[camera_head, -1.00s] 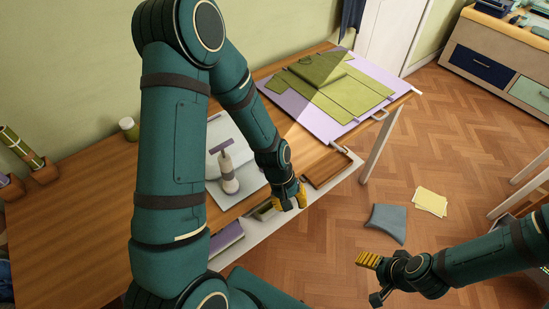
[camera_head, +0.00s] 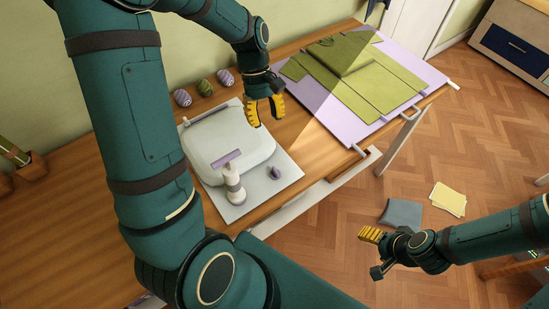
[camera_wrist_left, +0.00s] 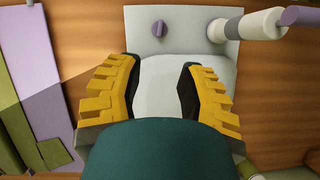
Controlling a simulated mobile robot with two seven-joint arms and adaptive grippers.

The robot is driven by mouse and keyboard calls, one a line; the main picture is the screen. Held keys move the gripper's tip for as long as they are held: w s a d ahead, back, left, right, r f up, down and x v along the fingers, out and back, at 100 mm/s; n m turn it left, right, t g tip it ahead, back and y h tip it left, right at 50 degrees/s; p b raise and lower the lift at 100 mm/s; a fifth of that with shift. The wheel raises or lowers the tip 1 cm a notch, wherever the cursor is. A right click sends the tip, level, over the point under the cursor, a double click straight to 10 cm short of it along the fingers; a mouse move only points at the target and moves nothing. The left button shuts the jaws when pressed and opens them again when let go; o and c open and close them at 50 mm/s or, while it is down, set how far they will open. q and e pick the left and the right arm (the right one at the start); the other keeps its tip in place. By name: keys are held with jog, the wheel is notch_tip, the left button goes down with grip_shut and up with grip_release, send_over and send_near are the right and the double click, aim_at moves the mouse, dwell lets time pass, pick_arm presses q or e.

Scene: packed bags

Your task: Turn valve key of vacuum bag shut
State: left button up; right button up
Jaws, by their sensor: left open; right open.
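The pale, rounded vacuum bag (camera_head: 222,137) lies on a light grey board (camera_head: 284,186) on the desk. A small purple knob (camera_head: 274,173), which looks like the valve key, stands at the bag's front right; it also shows in the left wrist view (camera_wrist_left: 158,29). A white pump (camera_head: 233,186) with a purple crossbar stands upright left of the knob. My left gripper (camera_head: 266,112) is open and empty above the bag's right back side, apart from the knob. In the left wrist view its fingers (camera_wrist_left: 158,75) frame the bag. My right gripper (camera_head: 373,253) is open and empty over the floor.
A lilac board (camera_head: 358,128) with folded green cloth lies right of the bag. Several yarn balls (camera_head: 205,88) sit behind it. A grey cloth (camera_head: 402,213) and yellow sheets (camera_head: 448,199) lie on the floor. The wooden desktop (camera_head: 300,118) between the boards is clear.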

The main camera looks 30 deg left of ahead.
aim_at(275, 170)
pick_arm(q)
jog(key=b+x, duration=0.2)
jog(key=x, duration=0.4)
jog(key=b+x, duration=0.2)
jog(key=x, duration=0.4)
jog(key=a+b+x, duration=0.1)
jog(key=b+x, duration=0.1)
jog(key=x, duration=0.4)
jog(key=shift+w+f+b, duration=0.1)
jog(key=shift+f+b, duration=0.15)
jog(key=shift+b, duration=0.1)
pick_arm(e)
notch_tip(275, 170, down, 8)
jog(key=shift+s+d+f, duration=0.15)
jog(key=shift+s+d, duration=0.05)
jog(key=shift+s, duration=0.25)
pick_arm(q)
jog(key=shift+c, duration=0.3)
grip_shut()
